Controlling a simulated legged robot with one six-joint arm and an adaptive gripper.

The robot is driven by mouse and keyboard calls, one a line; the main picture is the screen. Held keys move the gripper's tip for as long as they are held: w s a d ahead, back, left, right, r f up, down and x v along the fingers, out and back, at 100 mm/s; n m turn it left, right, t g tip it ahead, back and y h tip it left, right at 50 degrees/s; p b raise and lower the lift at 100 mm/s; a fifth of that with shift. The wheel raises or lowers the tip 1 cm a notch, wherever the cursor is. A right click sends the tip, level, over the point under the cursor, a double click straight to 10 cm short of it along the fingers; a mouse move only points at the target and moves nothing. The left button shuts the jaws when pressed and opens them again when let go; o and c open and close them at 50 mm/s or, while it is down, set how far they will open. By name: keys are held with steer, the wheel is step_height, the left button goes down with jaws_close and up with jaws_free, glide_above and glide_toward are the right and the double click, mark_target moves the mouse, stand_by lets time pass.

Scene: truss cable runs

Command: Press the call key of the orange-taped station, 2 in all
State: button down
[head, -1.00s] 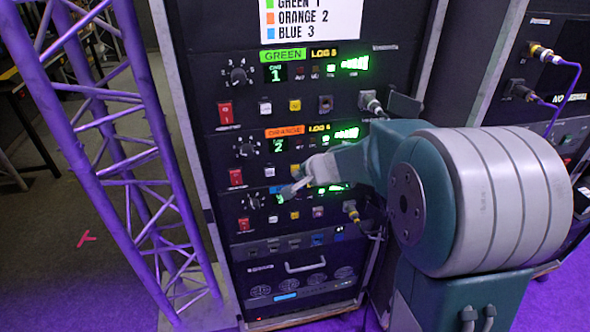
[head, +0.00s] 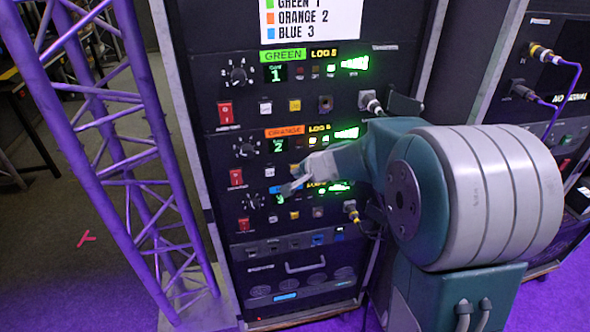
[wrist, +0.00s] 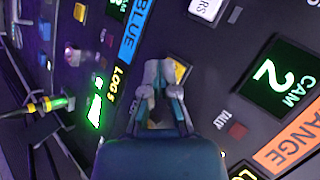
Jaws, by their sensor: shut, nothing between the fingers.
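The orange-taped station (head: 245,150) is the middle unit of the rack, with an orange label (head: 285,132) and a green "2" display (head: 278,146). In the wrist view its orange label (wrist: 290,145) and "CAM 2" display (wrist: 272,75) lie at the right. A yellow key (wrist: 178,72) of this station shows just behind my fingertips, partly covered; its lettering cannot be read. A white key (wrist: 207,8) is near the top edge. My gripper (head: 289,189) is shut and empty in front of the panel. Whether it touches the key cannot be told.
The green-labelled station (head: 283,55) is above and the blue-labelled station (head: 245,203) below. A cable plug with a yellow band (head: 351,212) sticks out at the lower right. A purple-lit truss (head: 115,150) stands left of the rack.

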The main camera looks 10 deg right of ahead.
steer(key=shift+s, duration=0.1)
stand_by(0.4)
steer(key=shift+s, duration=0.65)
steer(key=s, duration=0.5)
stand_by(0.8)
